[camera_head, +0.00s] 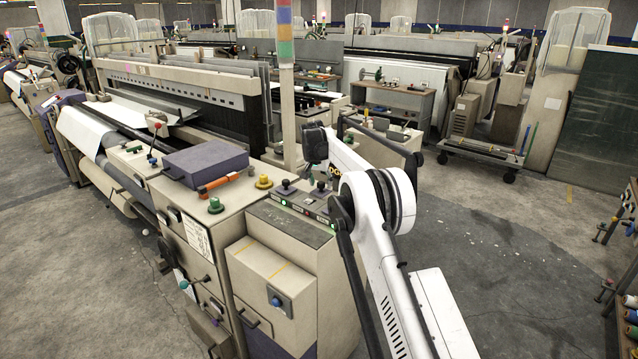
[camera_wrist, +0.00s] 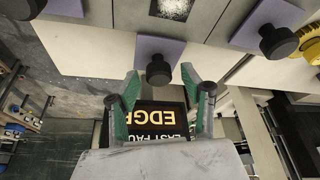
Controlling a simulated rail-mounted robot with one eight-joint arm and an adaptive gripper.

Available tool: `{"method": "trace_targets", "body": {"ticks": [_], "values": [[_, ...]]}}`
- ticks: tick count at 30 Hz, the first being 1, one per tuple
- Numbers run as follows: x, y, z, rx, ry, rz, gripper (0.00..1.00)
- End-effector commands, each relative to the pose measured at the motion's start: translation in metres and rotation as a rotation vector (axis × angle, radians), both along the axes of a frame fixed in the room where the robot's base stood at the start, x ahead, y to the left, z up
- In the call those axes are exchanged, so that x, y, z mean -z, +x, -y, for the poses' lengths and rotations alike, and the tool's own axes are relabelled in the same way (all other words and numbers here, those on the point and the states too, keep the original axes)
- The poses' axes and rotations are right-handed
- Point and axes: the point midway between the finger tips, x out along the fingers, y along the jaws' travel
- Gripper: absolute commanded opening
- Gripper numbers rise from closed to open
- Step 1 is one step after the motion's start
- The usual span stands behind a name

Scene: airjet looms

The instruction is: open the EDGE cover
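In the wrist view, a black label with yellow text reading "EDGE" (camera_wrist: 158,121) shows upside down, partly hidden by my gripper's body. A black round knob (camera_wrist: 160,73) on a purple plate (camera_wrist: 158,48) stands just above it, on a pale panel (camera_wrist: 100,50). My gripper (camera_wrist: 161,79) has its two green fingers apart, one on each side of the knob, with visible gaps. I cannot tell the depth between fingertips and knob. In the head view, my gripper (camera_head: 314,160) is over the loom's end, above the black knobs (camera_head: 320,186) of a small panel.
A second black knob (camera_wrist: 277,42) and a yellow knob (camera_wrist: 309,45) lie to the right in the wrist view. In the head view, a signal pole (camera_head: 286,90) rises behind my gripper, and a purple box (camera_head: 205,160) lies left.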

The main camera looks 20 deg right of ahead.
Motion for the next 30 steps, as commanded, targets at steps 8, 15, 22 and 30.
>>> {"method": "trace_targets", "body": {"ticks": [8, 15, 22, 30], "values": [[-0.004, -0.001, -0.001, 0.0, 0.0, 0.0, 0.43], [-0.034, -0.012, -0.007, 0.0, 0.0, 0.0, 0.43], [-0.075, -0.027, -0.016, -0.001, 0.0, 0.0, 0.43], [-0.106, -0.038, -0.023, 0.0, 0.0, 0.0, 0.43]]}}
